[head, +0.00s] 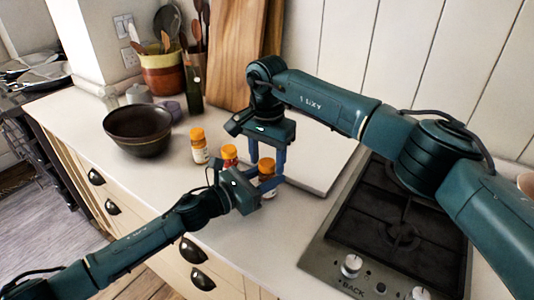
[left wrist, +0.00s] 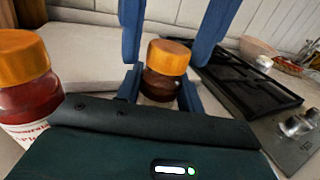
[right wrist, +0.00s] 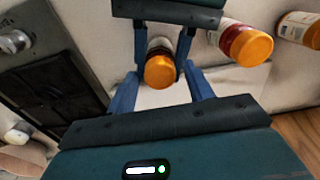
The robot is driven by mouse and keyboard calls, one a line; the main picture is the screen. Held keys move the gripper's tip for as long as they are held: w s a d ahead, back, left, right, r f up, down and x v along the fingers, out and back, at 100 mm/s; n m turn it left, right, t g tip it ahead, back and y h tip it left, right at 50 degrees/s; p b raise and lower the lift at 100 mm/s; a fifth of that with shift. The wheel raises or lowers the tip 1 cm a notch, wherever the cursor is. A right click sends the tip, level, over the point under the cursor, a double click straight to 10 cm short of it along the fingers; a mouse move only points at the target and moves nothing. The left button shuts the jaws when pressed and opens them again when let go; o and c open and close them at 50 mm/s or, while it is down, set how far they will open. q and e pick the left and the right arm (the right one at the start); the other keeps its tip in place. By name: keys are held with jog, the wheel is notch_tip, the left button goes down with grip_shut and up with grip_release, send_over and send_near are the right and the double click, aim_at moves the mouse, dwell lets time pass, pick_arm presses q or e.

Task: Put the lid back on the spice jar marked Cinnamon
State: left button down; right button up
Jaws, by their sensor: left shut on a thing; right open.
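The dark brown spice jar (left wrist: 158,88) stands on the counter with an orange lid (left wrist: 167,57) on its top. Its label is hidden, and I cannot tell whether the lid is fully seated. The lid also shows in the head view (head: 266,166) and from above in the right wrist view (right wrist: 160,72). My left gripper (head: 262,187) reaches in low from the front and is shut on the jar's body. My right gripper (head: 267,177) comes from above and is open, its fingers on either side of the lid, apparently apart from it.
A red jar (head: 229,155) and a white-labelled jar (head: 199,146), both orange-lidded, stand left of the held jar. A dark bowl (head: 140,132) is farther left. A white board (head: 315,160) lies behind, and the gas hob (head: 390,240) is right.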

jog(key=shift+c, duration=0.2)
jog(key=c, duration=1)
jog(key=shift+o, duration=0.2)
jog(key=m, duration=0.5)
jog(key=shift+m, duration=0.3)
jog(key=m, duration=1.4)
jog(key=shift+m, duration=0.3)
jog(key=m, duration=0.7)
jog(key=o, duration=1.1)
jog(key=shift+f, duration=0.1)
jog(key=shift+c, duration=0.2)
